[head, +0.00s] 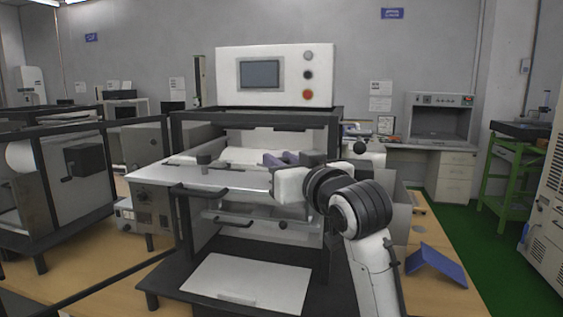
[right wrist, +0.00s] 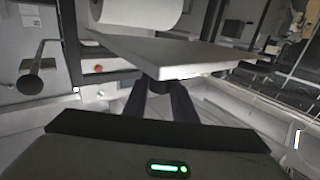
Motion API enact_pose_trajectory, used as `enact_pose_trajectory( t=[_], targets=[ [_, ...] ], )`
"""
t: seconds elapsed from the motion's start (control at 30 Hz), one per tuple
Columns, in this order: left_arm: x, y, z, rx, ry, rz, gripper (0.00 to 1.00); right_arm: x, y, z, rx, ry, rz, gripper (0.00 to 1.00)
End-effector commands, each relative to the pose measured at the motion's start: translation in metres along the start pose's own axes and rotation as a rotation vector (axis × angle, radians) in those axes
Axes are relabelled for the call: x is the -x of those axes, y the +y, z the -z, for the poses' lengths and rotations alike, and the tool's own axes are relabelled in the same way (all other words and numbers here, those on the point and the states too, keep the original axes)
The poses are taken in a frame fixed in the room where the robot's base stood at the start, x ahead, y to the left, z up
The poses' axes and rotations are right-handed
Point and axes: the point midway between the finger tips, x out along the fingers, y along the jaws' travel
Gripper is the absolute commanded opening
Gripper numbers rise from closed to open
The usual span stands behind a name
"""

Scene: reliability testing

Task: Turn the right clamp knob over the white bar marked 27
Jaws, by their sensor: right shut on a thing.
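My right gripper (head: 279,159) is at the right end of this plate. In the right wrist view, its two dark fingers are shut around a small dark round knob (right wrist: 160,87), one finger on each side. The knob sits against a pale flat bar (right wrist: 172,56). In the head view the hand hides the held knob. I cannot read a 27 on any part. My left gripper is not in view.
A white control box (head: 259,92) with a screen and buttons tops the machine. A white board (head: 245,283) lies in front, and a blue folded piece (head: 436,264) lies on the wooden bench to the right.

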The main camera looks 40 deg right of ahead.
Motion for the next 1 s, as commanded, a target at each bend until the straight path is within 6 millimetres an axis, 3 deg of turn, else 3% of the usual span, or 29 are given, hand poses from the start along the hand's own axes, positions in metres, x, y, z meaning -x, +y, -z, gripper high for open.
enact_pose_trajectory(
  t=[1.0],
  targets=[
    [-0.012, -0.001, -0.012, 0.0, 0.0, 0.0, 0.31, -0.002, -0.003, -0.002, 0.002, -0.004, -0.926, 0.02]
  ],
)
